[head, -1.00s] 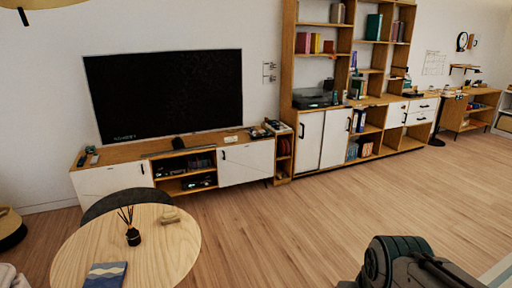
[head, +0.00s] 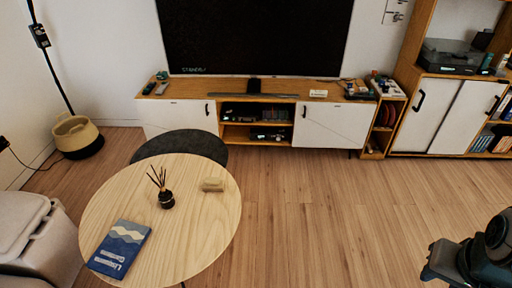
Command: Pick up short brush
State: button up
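A small tan block-like object (head: 213,185), which looks like the short brush, lies on the right part of the round wooden table (head: 190,235). It is small in the head view, so its bristles cannot be made out. Part of my dark arm shows at the lower right edge, apart from the table and well to the right of the tan object. My gripper's fingers cannot be made out there. Nothing is seen touching the tan object.
The round table also holds a black reed diffuser (head: 166,199) and a blue book (head: 119,248). A dark round table (head: 180,146) stands behind it. A low TV cabinet (head: 330,125) lines the wall. Wooden floor (head: 320,210) is open to the right of the table.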

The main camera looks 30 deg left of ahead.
aim_at(210, 183)
jog(key=u, duration=0.15)
jog(key=i, duration=1.7)
jog(key=u, duration=0.85)
jog(key=i, duration=1.1)
jog(key=u, duration=1.85)
jog(key=i, duration=0.8)
jog(key=u, duration=0.6)
